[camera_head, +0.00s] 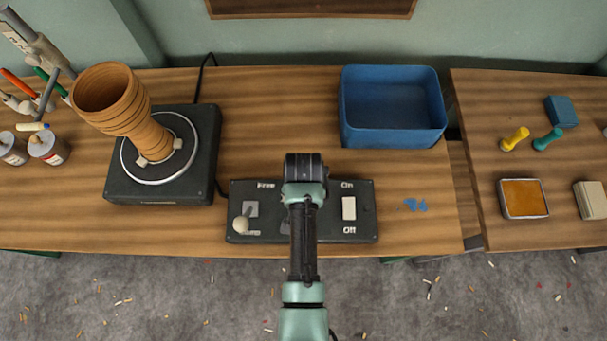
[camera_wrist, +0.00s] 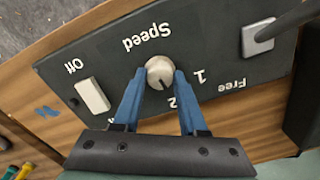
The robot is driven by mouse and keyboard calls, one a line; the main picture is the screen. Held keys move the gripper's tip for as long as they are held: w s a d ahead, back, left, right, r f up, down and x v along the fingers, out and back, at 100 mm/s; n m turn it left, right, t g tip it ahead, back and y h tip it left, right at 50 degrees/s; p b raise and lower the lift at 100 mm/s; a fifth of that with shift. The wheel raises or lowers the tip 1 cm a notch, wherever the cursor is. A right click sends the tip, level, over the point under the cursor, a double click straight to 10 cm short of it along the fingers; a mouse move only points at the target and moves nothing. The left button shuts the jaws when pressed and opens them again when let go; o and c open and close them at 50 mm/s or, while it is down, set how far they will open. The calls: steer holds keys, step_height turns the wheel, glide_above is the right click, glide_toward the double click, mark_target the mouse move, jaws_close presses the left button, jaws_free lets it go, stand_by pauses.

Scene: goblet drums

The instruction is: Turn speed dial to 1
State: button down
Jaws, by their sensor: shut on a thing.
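The speed dial (camera_wrist: 160,70) is a round, pale metal knob on the dark control panel (camera_head: 270,187). In the wrist view it sits between the tips of my gripper's blue fingers (camera_wrist: 160,77), which are shut on it from both sides. A dark mark on the knob points down in that picture, roughly towards the printed 2 (camera_wrist: 174,102). The printed 1 (camera_wrist: 200,76) lies to the right of the knob. In the head view my arm hides the dial and my fingertips.
The panel also bears a white On/Off rocker switch (camera_head: 349,208) and a Free lever (camera_head: 241,224). A turntable (camera_head: 115,185) with a tilted clay goblet (camera_head: 127,112) stands at the left. A blue bin (camera_head: 391,139) stands behind the panel. A second table (camera_head: 540,235) is at the right.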

steer(key=n+p, duration=0.3)
steer(key=n, duration=0.2)
steer(key=shift+r, duration=0.15)
steer(key=shift+n+p, duration=0.7)
steer(key=shift+n, duration=1.6)
steer(key=shift+c, duration=2.3)
jaws_free()
step_height(320, 180, up, 13)
steer(key=p, duration=0.1)
